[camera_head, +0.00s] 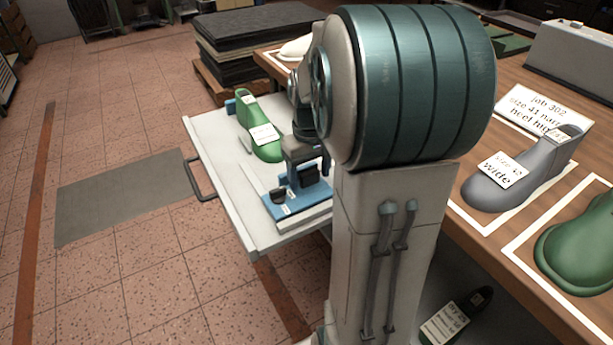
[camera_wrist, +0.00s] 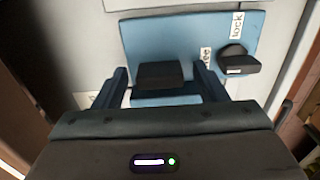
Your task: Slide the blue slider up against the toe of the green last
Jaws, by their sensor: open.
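The green last (camera_head: 246,112) lies on a pale sheet-like top, with a white label on it. One end is near a blue block (camera_head: 230,107); the other points toward the blue slider (camera_head: 316,194). A gap separates last and slider. The slider also shows in the wrist view (camera_wrist: 190,38), with a black upright block (camera_wrist: 160,75) and a black lever (camera_wrist: 238,62) beside the labels "lock" and a partly hidden one. My gripper (camera_wrist: 163,88) is open, its two dark blue fingers on either side of the black block, seemingly apart from it. In the head view my gripper (camera_head: 308,172) is over the slider, partly hidden by my arm.
The pale top (camera_head: 215,150) has a handle (camera_head: 196,178) on its left edge. A stack of dark sheets (camera_head: 250,45) stands behind it. On the right, a wooden table (camera_head: 470,215) holds a grey last (camera_head: 490,190) and another green last (camera_head: 575,250).

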